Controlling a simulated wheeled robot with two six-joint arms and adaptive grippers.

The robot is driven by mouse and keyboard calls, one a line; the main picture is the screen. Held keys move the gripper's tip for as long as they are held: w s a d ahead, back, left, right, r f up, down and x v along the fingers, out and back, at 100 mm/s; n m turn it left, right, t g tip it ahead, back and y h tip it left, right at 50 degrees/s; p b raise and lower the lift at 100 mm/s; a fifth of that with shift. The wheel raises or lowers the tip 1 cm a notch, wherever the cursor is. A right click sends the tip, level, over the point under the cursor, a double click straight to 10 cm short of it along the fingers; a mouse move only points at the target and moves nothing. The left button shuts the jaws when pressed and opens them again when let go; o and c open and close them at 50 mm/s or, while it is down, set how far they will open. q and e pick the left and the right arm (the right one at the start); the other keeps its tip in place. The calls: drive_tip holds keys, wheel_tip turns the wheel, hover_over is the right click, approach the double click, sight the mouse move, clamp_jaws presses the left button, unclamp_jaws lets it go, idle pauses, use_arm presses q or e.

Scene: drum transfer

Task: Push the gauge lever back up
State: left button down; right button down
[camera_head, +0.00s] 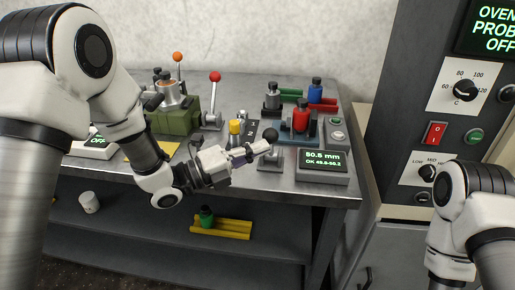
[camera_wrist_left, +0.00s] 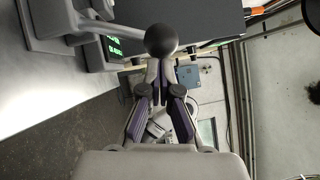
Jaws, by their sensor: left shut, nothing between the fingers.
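The gauge lever ends in a black ball knob (camera_head: 270,134) beside the gauge's display box (camera_head: 322,163) on the metal bench. The display has green digits in mm, too small to read surely. My left gripper (camera_head: 262,148) is shut and empty, its fingertips close to the knob. In the left wrist view the knob (camera_wrist_left: 161,41) lies right at the tips of my left gripper (camera_wrist_left: 163,65); I cannot tell whether they touch. The lever's arm runs left from the knob there. Only my right arm shows at the lower right; its gripper is out of view.
A yellow-topped piece (camera_head: 235,128) is near my left gripper. The oven panel (camera_head: 440,130) rises at right. A lower shelf (camera_head: 130,215) holds a yellow rack (camera_head: 222,228).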

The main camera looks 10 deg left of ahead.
use_arm(q)
drive_tip(key=shift+r, duration=0.1)
drive_tip(key=shift+w+r+n+y+p, duration=0.55)
drive_tip(key=shift+r+n+p, duration=0.2)
drive_tip(key=shift+p, duration=0.4)
drive_tip(key=w+n+g+p, duration=0.1)
drive_tip(key=w+p, duration=0.1)
drive_tip(key=p, duration=0.1)
drive_tip(key=w+r+n+g+y+p, duration=0.1)
drive_tip(key=w+n+p, duration=0.1)
drive_tip(key=w+p, duration=0.1)
drive_tip(key=w+n+g+y+p, duration=0.1)
drive_tip(key=w+n+p, duration=0.1)
drive_tip(key=w+p, duration=0.1)
drive_tip(key=shift+w+a+r+n+y+p, duration=0.15)
drive_tip(key=shift+r+n+y+p, duration=0.1)
drive_tip(key=shift+r+p, duration=0.25)
drive_tip(key=shift+r, duration=0.1)
